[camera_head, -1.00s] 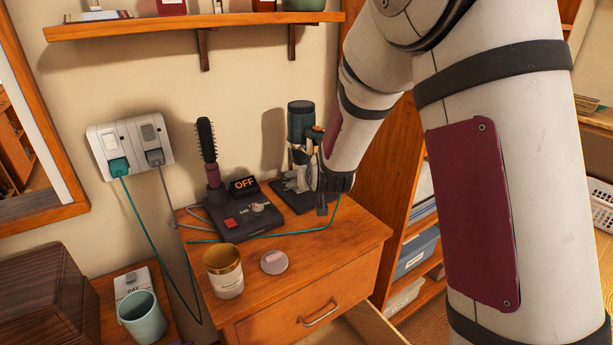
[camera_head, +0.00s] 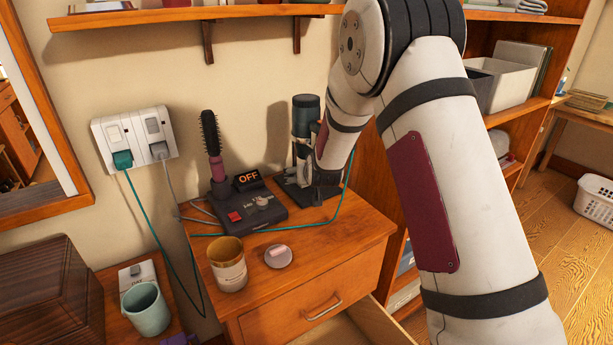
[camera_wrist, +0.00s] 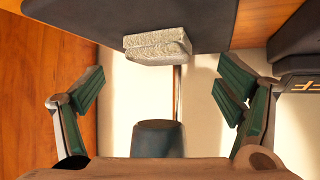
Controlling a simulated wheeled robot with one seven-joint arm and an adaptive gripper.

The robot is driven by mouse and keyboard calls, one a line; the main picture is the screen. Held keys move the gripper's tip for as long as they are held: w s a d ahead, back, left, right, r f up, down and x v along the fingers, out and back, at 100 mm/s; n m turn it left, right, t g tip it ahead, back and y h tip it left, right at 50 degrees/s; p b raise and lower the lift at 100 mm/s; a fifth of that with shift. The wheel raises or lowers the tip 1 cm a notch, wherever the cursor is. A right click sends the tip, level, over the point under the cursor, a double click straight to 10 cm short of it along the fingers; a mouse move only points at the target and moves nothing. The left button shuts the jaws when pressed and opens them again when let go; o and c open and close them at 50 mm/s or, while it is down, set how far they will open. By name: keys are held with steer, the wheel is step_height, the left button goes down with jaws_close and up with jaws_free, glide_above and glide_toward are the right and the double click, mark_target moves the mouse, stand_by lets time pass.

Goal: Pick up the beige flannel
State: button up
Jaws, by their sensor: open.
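The beige flannel (camera_wrist: 157,46) shows in the wrist view as a pale, rough, folded block against the dark base plate (camera_wrist: 190,22). My gripper (camera_wrist: 160,88) is open, with its green-padded fingers spread left and right. The flannel lies beyond the fingertips, between their lines, and I see no contact. A dark round-ended cylinder (camera_wrist: 158,138) and a thin post lie between the fingers. In the head view, my gripper is mostly hidden by my arm beside the dark cylinder stand (camera_head: 305,115); the flannel cannot be made out clearly there.
The black device with an OFF display (camera_head: 250,205) and the upright round brush (camera_head: 212,150) stand left of the stand. A jar (camera_head: 229,268) and a small round dish (camera_head: 278,256) sit at the cabinet's front. A teal cable crosses the top. An open shelf unit (camera_head: 535,105) stands right.

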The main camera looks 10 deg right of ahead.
steer(key=shift+x, duration=1.6)
steer(key=shift+c, duration=0.5)
steer(key=c, duration=1.1)
